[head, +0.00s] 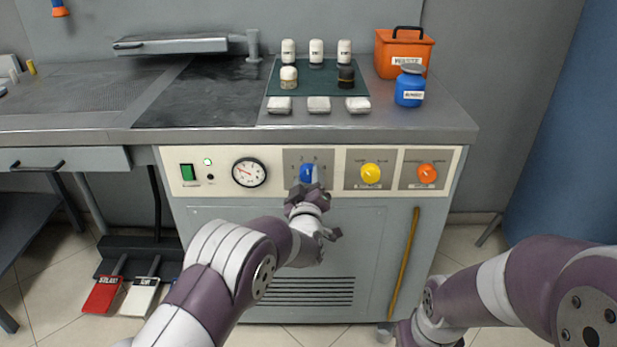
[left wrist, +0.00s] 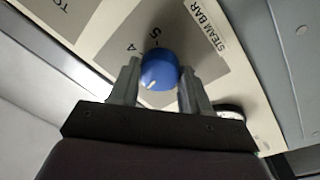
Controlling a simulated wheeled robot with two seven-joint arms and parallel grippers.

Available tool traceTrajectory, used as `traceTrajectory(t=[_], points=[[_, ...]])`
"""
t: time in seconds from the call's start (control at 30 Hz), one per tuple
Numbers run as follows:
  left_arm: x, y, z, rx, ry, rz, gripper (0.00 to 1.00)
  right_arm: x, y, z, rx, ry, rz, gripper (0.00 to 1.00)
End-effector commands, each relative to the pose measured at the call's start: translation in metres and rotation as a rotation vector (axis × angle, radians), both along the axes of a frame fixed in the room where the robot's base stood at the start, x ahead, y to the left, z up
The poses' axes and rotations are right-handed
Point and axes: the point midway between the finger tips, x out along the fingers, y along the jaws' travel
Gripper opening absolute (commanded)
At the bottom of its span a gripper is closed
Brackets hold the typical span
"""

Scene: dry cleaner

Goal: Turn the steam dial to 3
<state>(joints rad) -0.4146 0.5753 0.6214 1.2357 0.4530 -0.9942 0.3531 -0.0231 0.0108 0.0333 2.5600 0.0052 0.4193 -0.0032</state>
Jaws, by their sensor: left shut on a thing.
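The blue steam dial (head: 307,173) sits on a grey plate on the cream control panel (head: 275,158). My left gripper (head: 306,190) is at the dial from below and in front, hiding its lower part. In the left wrist view, the blue dial (left wrist: 160,70) lies between the two fingers of the left gripper, which is shut on it. A white mark shows on the dial's face, on the side toward the gripper. The digits 4 and 5 and the words STEAM BAR show on the plate; other digits are hidden or too small.
A yellow dial (head: 370,173) and an orange dial (head: 427,173) sit to the right. A pressure gauge (head: 249,172) and a green switch (head: 187,172) sit to the left. The worktop (head: 445,115) juts out above; a yellow rod (head: 404,262) stands at the lower right.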

Motion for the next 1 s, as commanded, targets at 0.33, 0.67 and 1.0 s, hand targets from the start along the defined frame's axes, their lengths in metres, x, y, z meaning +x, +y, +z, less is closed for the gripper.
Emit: traceTrajectory(t=[0.33,0.67,1.0], points=[[0.000,0.001,0.002,0.306,0.001,-0.001,0.17,0.000,0.000,0.016,0.000,0.000,0.000,0.43],[0.000,0.001,0.001,0.507,0.002,-0.001,0.17,0.000,0.000,0.025,0.000,0.000,0.000,0.43],[0.000,0.001,0.000,0.586,0.001,-0.001,0.17,0.000,0.000,0.028,0.000,0.000,0.000,0.43]])
